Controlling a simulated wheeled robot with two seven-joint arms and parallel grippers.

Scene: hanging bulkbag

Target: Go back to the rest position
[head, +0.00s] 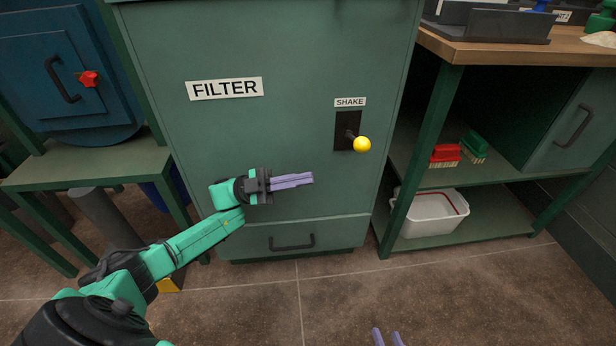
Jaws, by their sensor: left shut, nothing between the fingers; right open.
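My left gripper (292,181) has purple fingers and reaches in from the left on a green arm. It is shut and empty, in front of the green filter cabinet (240,135) in the head view. It is left of and below the yellow-knobbed shake lever (362,144), apart from it. My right gripper (387,338) shows only as two purple fingertips at the bottom edge, set apart from each other over the floor. The rest of the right arm is out of view.
A drawer with a dark handle (292,243) is at the cabinet's foot. A workbench (515,47) with shelves stands at right, holding a white tub (429,214) and red (445,154) and green (474,146) brushes. A blue round door (62,75) is at left. Floor in front is clear.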

